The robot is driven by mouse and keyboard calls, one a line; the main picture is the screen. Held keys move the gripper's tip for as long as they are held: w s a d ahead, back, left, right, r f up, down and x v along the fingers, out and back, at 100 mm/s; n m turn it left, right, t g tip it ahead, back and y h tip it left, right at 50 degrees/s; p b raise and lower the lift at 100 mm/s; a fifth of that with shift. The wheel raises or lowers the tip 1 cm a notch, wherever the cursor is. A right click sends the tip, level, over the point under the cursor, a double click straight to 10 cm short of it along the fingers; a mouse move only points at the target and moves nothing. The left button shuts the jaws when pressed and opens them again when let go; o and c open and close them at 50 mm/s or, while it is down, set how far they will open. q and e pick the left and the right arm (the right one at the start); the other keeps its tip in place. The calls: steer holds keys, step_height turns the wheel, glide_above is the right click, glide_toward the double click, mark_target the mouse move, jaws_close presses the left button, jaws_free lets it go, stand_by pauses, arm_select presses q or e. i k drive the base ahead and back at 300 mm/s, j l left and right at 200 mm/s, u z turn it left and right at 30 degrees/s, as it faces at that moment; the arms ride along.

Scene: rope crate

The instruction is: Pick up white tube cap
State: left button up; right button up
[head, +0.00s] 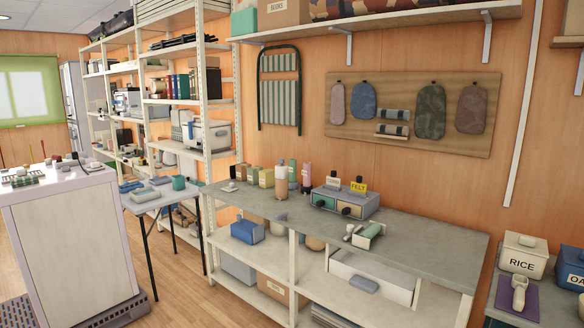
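I cannot pick out the white tube cap for certain at this size. On the white cabinet (65,245) at the left lie several small items, among them a green rack (24,180) and small pieces too small to name. A small pale piece (230,187) lies at the left end of the grey workbench (425,245). A white and green object (366,236) lies near the bench's front edge, with small pale parts at its left. Neither of my grippers is in view.
Several bottles and a grey drawer box (345,203) with a yellow FELT label stand along the bench. A small table (160,197) with a green mug (179,183) stands between cabinet and bench. The bench's right part is clear. A RICE canister (522,256) stands far right.

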mark_target(281, 170)
steer(key=i+l, duration=0.2)
steer(key=i, duration=0.3)
steer(key=i+l+u, duration=0.15)
steer(key=i, duration=0.35)
steer(key=i+l, duration=0.25)
steer(key=i, duration=0.25)
steer(key=i+l+u, duration=0.1)
steer(key=i+l, duration=0.15)
steer(key=i, duration=0.25)
